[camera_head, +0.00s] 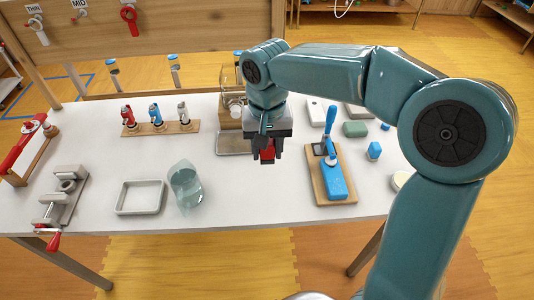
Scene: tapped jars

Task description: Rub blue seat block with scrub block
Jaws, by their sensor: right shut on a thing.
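My right gripper (267,149) hangs over the middle of the white table, pointing down. It is shut on a small red thing (267,156), mostly hidden by the dark jaws; I cannot tell whether this is the scrub block. The board carries a blue block with an upright blue handle (334,181). I cannot tell which blue piece is the seat block. A grey-green block (355,129) lies behind the small blue one. My left gripper is not in view.
A clear jar (186,186) and a shallow tray (141,197) stand left of the gripper. A vise (62,197) is at the left edge. A wooden rack with small taps (160,128) stands behind. The table's front middle is clear.

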